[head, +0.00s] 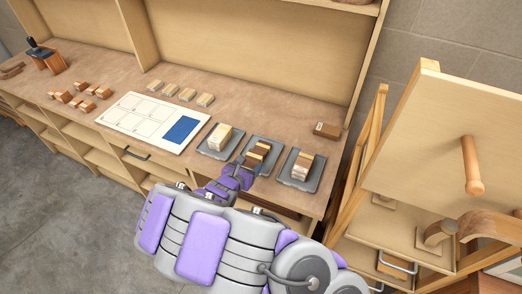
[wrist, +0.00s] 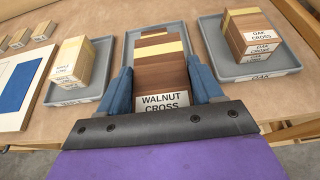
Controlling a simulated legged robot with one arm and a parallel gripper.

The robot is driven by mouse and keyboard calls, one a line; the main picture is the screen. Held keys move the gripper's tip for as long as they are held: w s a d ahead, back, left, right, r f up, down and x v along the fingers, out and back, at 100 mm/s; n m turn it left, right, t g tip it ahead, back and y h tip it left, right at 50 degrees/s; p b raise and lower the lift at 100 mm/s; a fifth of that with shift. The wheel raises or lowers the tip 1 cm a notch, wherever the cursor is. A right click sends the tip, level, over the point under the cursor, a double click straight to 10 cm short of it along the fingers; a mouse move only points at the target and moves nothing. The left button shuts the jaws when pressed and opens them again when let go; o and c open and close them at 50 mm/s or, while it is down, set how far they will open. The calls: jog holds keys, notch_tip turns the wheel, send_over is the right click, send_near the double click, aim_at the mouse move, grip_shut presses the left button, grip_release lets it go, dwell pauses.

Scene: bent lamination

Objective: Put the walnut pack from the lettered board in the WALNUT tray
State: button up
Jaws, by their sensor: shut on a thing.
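A dark brown pack with a pale stripe, labelled WALNUT CROSS (wrist: 163,102), stands between my gripper's blue fingers in the wrist view. My gripper (wrist: 163,84) is shut on it. The middle grey tray (wrist: 132,38) lies around and behind the pack; its label is hidden. In the head view my gripper (head: 244,174) is at the front of the middle tray (head: 276,145), where brown and pale striped wood (head: 258,153) shows. I cannot tell whether the held pack touches the tray or other wood there. The lettered board (head: 122,116) lies left of the trays.
The left tray (wrist: 52,95) holds pale packs (wrist: 73,62). The right tray (wrist: 213,62) holds stacked OAK CROSS packs (wrist: 257,37). Several small blocks (head: 180,92) lie behind the board, and reddish blocks (head: 80,97) lie left. A wooden rack (head: 440,150) stands right of the bench.

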aim_at(250, 153)
jog(key=w, duration=0.3)
jog(key=w+f, duration=0.1)
jog(key=w, duration=0.2)
jog(key=shift+w+f+b, duration=0.1)
jog(key=shift+w+b, duration=0.1)
jog(key=shift+b, duration=0.2)
jog(key=w, duration=0.1)
jog(key=w+d, duration=0.2)
jog(key=w, duration=0.1)
jog(key=shift+w+d, duration=0.5)
jog(key=shift+d, duration=0.05)
jog(key=f, duration=0.1)
jog(key=f+b, duration=0.1)
jog(key=f, duration=0.1)
jog(key=shift+w+a+f, duration=0.1)
jog(key=shift+a+f, duration=0.15)
jog(key=shift+a, duration=0.15)
jog(key=shift+a+f, duration=0.1)
jog(key=shift+a, duration=0.25)
jog(key=shift+d, duration=0.5)
jog(key=o, duration=0.9)
jog(key=shift+d, duration=0.15)
jog(key=shift+o, duration=1)
jog(key=shift+a, duration=0.55)
jog(key=p+v, duration=0.1)
jog(key=v, duration=1.1)
jog(key=shift+d, duration=0.2)
